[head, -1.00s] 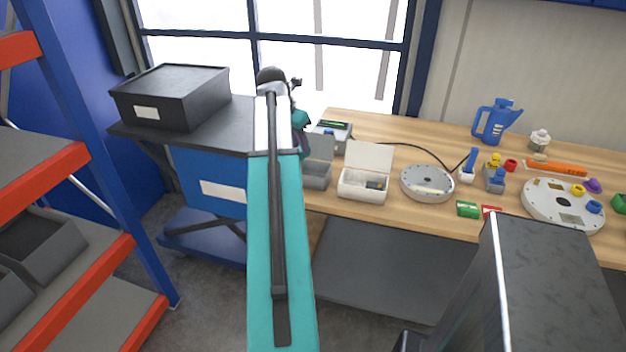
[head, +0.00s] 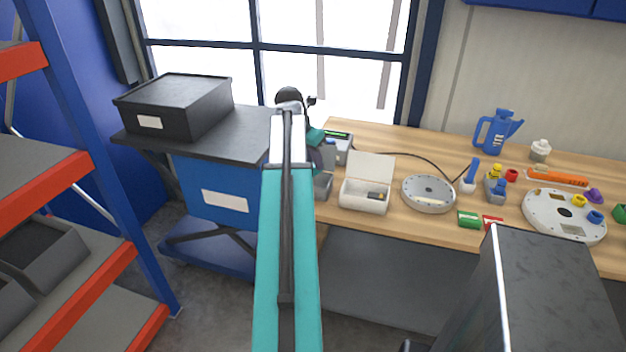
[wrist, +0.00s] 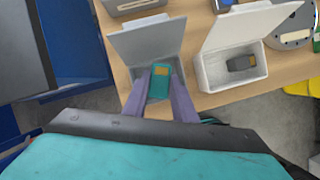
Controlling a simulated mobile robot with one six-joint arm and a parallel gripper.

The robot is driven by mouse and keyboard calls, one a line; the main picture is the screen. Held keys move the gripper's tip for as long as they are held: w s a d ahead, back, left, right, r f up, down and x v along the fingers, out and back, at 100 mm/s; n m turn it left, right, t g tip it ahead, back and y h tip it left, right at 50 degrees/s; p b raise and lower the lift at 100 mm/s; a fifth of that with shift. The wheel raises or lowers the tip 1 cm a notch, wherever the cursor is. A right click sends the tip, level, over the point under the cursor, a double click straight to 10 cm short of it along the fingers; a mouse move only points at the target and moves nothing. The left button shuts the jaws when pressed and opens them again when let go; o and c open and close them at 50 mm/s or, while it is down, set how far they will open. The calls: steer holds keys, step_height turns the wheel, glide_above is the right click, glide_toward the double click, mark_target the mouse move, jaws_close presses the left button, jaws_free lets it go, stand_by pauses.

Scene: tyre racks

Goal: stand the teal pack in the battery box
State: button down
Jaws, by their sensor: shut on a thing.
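The teal pack (wrist: 160,84), with an orange-yellow patch on its top end, is held between the two fingers of my gripper (wrist: 161,74). The gripper is shut on it. In the wrist view the pack appears over the front part of an open grey box (wrist: 143,62) with its lid raised. I cannot tell how high it is above the box floor. In the head view the grey box (head: 323,187) is partly hidden by my arm, and the pack is hidden. The frames do not label which box is the battery box.
An open white box (head: 366,198) with a dark pack (wrist: 241,63) in it stands just right of the grey box. A grey device (head: 338,142) is behind. A round grey disc (head: 429,193) lies farther right. A black bin (head: 175,105) stands left.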

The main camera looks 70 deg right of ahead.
steer(key=shift+f, duration=1.6)
steer(key=shift+f, duration=0.15)
steer(key=shift+f+p, duration=0.5)
steer(key=shift+f, duration=1.25)
steer(key=shift+f, duration=0.1)
steer(key=c, duration=1.5)
jaws_free()
steer(key=shift+o, duration=0.2)
steer(key=b+v, duration=0.1)
steer(key=v, duration=1.1)
